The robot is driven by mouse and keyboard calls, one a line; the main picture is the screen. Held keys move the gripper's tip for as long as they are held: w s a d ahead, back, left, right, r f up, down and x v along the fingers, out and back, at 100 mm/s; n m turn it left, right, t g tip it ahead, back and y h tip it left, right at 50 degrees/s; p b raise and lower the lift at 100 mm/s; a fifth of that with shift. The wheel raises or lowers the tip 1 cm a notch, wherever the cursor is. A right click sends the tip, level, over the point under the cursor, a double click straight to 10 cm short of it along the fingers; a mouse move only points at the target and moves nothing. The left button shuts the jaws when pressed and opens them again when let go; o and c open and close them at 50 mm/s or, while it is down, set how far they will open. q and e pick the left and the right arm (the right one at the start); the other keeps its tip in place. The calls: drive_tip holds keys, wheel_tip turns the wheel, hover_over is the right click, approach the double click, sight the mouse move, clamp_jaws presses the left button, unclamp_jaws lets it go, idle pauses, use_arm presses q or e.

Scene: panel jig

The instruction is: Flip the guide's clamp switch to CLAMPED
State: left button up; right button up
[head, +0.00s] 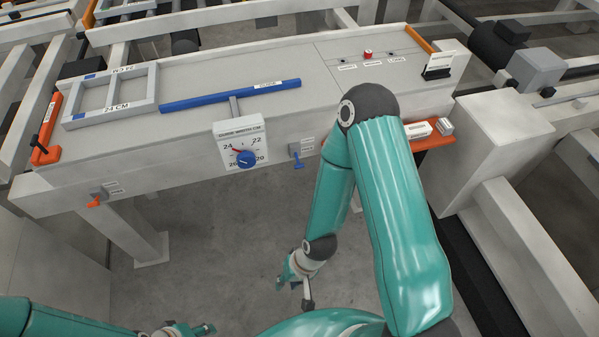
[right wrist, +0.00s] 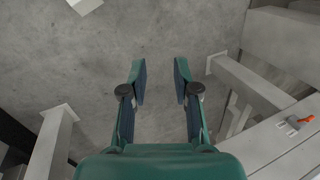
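The guide is a blue bar (head: 232,95) lying across the grey panel table, with a dial box (head: 240,143) on the front edge. Right of the dial, a small grey switch with a blue lever (head: 298,161) sits on the front face; its lever points down and its small labels are unreadable. A second switch with an orange lever (head: 95,201) is at the front left; an orange lever (right wrist: 303,119) shows in the right wrist view. My right gripper (head: 295,283) is open and empty (right wrist: 161,75), below and apart from the blue lever. My left gripper (head: 205,329) is at the bottom edge, partly cut off.
A grey frame (head: 112,107) marked 24 CM lies on the table's left, by an orange stop (head: 46,140). A red button (head: 367,54) is at the back right. An orange shelf (head: 432,141) holds small white boxes. Open floor lies before the table; my right arm hides part of its front.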

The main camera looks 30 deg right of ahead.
drive_tip(key=shift+w+d+m+t, duration=0.1)
drive_tip(key=shift+w+m+t, duration=0.25)
drive_tip(key=shift+m, duration=0.65)
drive_tip(key=shift+c, duration=1.2)
drive_tip(key=w+m, duration=0.1)
drive_tip(key=m, duration=0.1)
drive_tip(key=w+m+t, duration=0.1)
drive_tip(key=m, duration=0.1)
drive_tip(key=w+d+m, duration=0.1)
drive_tip(key=m, duration=0.1)
drive_tip(key=shift+w+r+m+t, duration=0.25)
drive_tip(key=shift+w+m+t, duration=0.1)
drive_tip(key=shift+m, duration=0.05)
clamp_jaws()
drive_tip(key=w+d+f+m+t+h+b, duration=0.1)
drive_tip(key=w+d+m+t+h+b, duration=0.35)
drive_tip(key=w+m+b, duration=0.6)
drive_tip(key=w+d+f+m+t+h+b, duration=0.1)
drive_tip(key=w+d+m+t+b, duration=0.6)
drive_tip(key=m+b, duration=0.5)
drive_tip(key=d+f+m+t+h+b, duration=0.1)
drive_tip(key=d+f+m+h+b, duration=0.2)
drive_tip(key=b, duration=1.7)
drive_tip(key=shift+w+d+f+t, duration=0.25)
drive_tip(key=shift+d+f+t, duration=0.1)
drive_tip(key=shift+d+f, duration=1.95)
drive_tip(key=shift+d+r+m, duration=0.2)
drive_tip(key=shift+m, duration=0.05)
